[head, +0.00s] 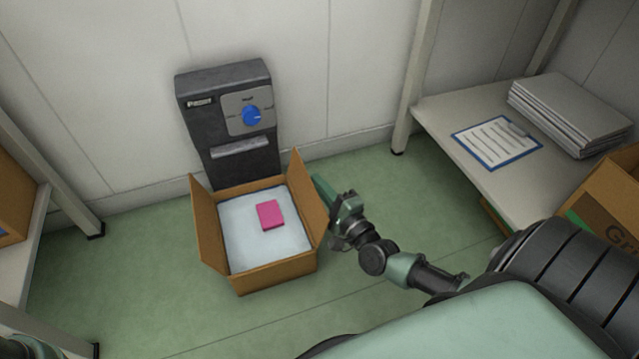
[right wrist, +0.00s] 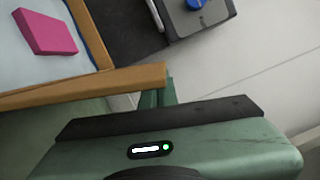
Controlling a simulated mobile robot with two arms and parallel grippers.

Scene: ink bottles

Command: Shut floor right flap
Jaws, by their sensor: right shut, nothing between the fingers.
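The left flap (head: 207,222) also stands up. Inside lie a pale lining (head: 243,250) and a pink block (head: 270,215). My right gripper (head: 322,190) is shut and empty, just outside the right flap. Its green fingertips show beside the flap in the right wrist view (right wrist: 160,95); I cannot tell whether they touch it.
A dark machine with a blue knob (head: 251,115) stands behind the box. At right, a shelf (head: 445,110) holds a clipboard (head: 496,142), a grey stack (head: 568,112) and another carton (head: 612,205). Another shelf (head: 25,255) is at left. Floor in front of the box is clear.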

